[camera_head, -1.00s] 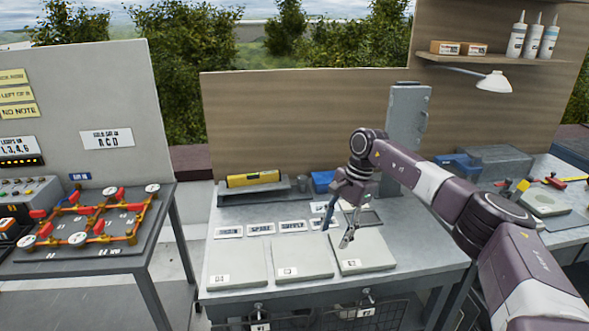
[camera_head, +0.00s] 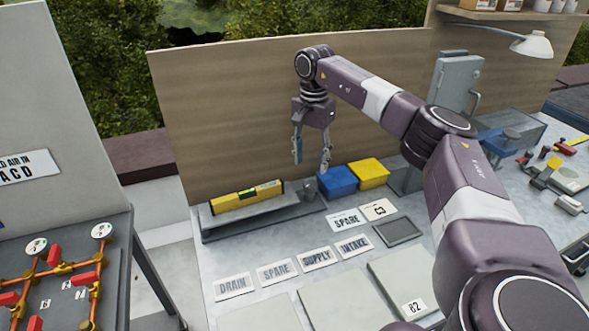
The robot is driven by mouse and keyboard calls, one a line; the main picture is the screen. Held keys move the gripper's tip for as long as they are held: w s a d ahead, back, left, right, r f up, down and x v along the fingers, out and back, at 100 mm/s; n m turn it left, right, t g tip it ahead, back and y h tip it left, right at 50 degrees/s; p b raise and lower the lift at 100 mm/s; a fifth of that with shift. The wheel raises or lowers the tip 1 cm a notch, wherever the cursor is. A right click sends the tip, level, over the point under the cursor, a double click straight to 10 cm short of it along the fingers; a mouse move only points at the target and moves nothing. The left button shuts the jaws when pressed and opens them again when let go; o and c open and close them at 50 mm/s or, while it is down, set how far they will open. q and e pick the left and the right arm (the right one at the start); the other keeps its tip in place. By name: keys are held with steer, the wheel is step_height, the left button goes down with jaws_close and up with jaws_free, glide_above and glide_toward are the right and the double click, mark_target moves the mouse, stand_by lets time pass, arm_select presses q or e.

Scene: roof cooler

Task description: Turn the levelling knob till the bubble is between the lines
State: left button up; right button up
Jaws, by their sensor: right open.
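A yellow spirit level (camera_head: 232,202) lies on a raised grey plate (camera_head: 222,223) at the back left of the bench. Its small vial shows on its top side, but the bubble and lines are too small to tell. A small grey knob-like cylinder (camera_head: 308,190) stands at the plate's right end. My right gripper (camera_head: 311,162) points down just above this cylinder with its fingers apart and empty. It does not appear to touch it. My left gripper is out of view.
A blue bin (camera_head: 338,181) and a yellow bin (camera_head: 369,173) stand close to the right of the gripper. A wooden back panel (camera_head: 220,110) rises behind. A pipe board (camera_head: 60,285) is at left.

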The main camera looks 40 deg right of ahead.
mark_target(311, 184)
step_height(311, 184, down, 3)
steer(key=shift+s+r+p, duration=0.1)
steer(key=shift+s+p, duration=0.05)
steer(key=shift+p, duration=0.15)
step_height(311, 184, down, 4)
steer(key=shift+r+p, duration=0.15)
steer(key=shift+p, duration=0.15)
steer(key=shift+f, duration=0.5)
steer(key=c, duration=1.2)
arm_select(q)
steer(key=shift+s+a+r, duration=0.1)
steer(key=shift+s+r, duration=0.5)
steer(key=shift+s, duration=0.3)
arm_select(e)
steer(key=shift+o, duration=0.2)
